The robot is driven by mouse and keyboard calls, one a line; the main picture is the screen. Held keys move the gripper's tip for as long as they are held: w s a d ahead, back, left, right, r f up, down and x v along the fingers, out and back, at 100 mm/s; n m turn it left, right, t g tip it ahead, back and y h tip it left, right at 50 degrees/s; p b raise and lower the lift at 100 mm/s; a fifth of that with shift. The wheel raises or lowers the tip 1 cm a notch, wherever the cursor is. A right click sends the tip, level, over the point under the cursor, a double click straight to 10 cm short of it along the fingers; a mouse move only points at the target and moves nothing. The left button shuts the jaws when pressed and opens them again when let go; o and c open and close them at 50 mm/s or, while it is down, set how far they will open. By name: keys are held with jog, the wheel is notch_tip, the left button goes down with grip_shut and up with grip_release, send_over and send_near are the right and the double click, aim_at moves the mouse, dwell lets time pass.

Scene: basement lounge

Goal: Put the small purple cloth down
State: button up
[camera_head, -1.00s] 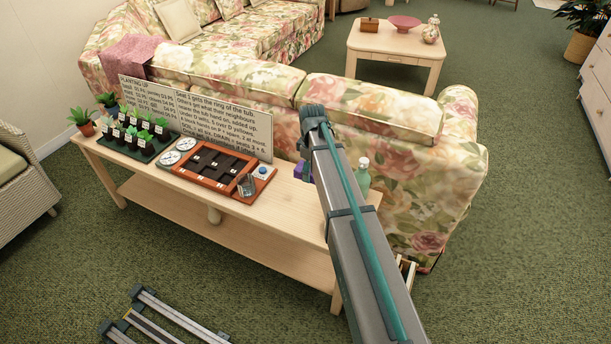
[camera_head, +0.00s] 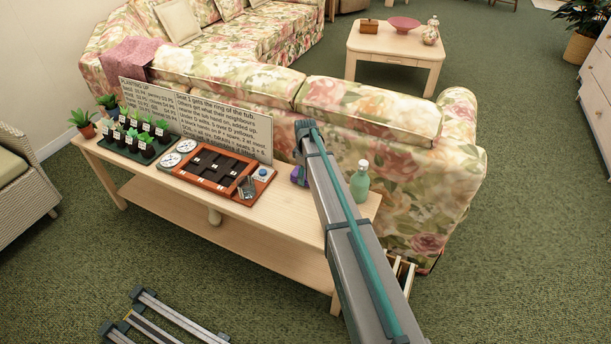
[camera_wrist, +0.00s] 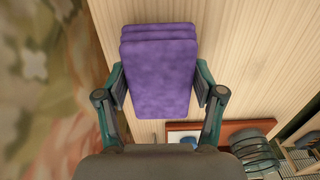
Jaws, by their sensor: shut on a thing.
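The small purple cloth (camera_wrist: 160,75) is a folded stack of several layers, held between the two fingers of my gripper (camera_wrist: 160,88) in the wrist view. The light wooden console table (camera_wrist: 250,60) lies beneath it; I cannot tell whether the cloth touches the tabletop. In the head view a bit of the purple cloth (camera_head: 298,175) shows left of my arm, over the right part of the table (camera_head: 215,214). My arm hides the rest of it and the fingertips there.
A green bottle (camera_head: 360,180) stands at the table's right end, close to my arm. Left of the cloth is a reddish-brown planting board (camera_head: 215,169) with a blue button (camera_head: 263,172). Behind stands a text sign (camera_head: 225,120), then a floral sofa (camera_head: 400,165). Seedlings (camera_head: 140,135) stand further left.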

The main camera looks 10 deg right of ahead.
jog(key=shift+f, duration=0.25)
jog(key=shift+f, duration=0.15)
jog(key=o, duration=1)
notch_tip(320, 180, up, 12)
jog(key=shift+r+b, duration=0.15)
jog(key=shift+b, duration=0.2)
